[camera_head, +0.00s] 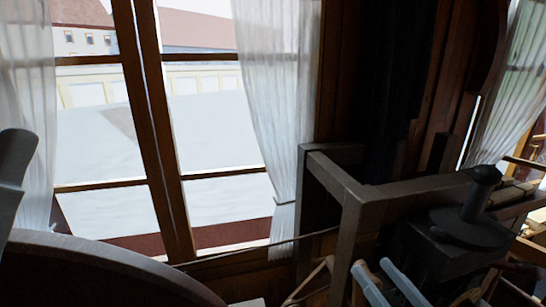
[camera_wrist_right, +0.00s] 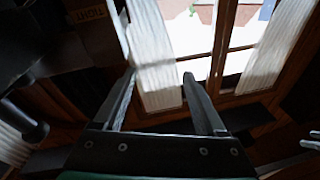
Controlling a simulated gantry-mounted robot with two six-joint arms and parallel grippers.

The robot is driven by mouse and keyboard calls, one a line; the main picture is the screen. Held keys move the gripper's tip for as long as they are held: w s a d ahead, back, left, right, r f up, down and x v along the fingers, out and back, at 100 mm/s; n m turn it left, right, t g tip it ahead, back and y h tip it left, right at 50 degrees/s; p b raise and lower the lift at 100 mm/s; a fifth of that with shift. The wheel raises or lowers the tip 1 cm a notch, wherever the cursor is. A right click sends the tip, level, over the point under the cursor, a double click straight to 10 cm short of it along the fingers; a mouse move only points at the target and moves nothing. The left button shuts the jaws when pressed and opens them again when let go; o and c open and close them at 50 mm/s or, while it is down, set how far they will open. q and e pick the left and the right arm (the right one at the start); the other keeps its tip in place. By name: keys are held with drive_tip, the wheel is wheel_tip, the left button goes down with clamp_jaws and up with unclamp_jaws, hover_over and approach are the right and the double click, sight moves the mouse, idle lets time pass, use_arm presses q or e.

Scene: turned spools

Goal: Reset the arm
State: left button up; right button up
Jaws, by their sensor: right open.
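My right gripper (camera_head: 372,264) is low in the head view, right of centre, its two pale grey fingers apart and pointing up and left. In the right wrist view its dark fingers (camera_wrist_right: 159,74) stand wide apart with nothing between them. Two small pale prongs (camera_wrist_right: 311,139) at the right edge of the wrist view may belong to my left gripper.
A dark wooden frame (camera_head: 350,190) stands close behind and right of my right gripper. A black flanged post (camera_head: 478,205) is right of it. A large curved wooden edge (camera_head: 110,268) fills the lower left. A window with white curtains (camera_head: 278,100) is behind.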

drive_tip(key=s+a+r+n+t+y+p, duration=0.1)
drive_tip(key=s+a+r, duration=0.1)
drive_tip(key=r, duration=0.6)
drive_tip(key=s+a+r+n+t+p, duration=0.1)
drive_tip(key=a+r+t, duration=0.1)
drive_tip(key=r, duration=0.7)
use_arm(q)
wheel_tip(320, 180, up, 3)
drive_tip(key=shift+r, duration=0.15)
use_arm(e)
drive_tip(key=s+d+r+m+t+h, duration=0.1)
drive_tip(key=s+r+t+h, duration=0.1)
drive_tip(key=s+r, duration=0.2)
drive_tip(key=s+d+r+m+t+h, duration=0.1)
drive_tip(key=s+d+r+t+h, duration=0.1)
drive_tip(key=s+r, duration=0.3)
wheel_tip(320, 180, up, 3)
drive_tip(key=shift+d+f+t+h, duration=0.1)
drive_tip(key=shift+d+t+h, duration=0.15)
drive_tip(key=shift+t+h, duration=0.5)
use_arm(q)
wheel_tip(320, 180, down, 21)
drive_tip(key=b, duration=2)
drive_tip(key=shift+b, duration=0.4)
use_arm(e)
wheel_tip(320, 180, down, 21)
drive_tip(key=shift+f, duration=0.1)
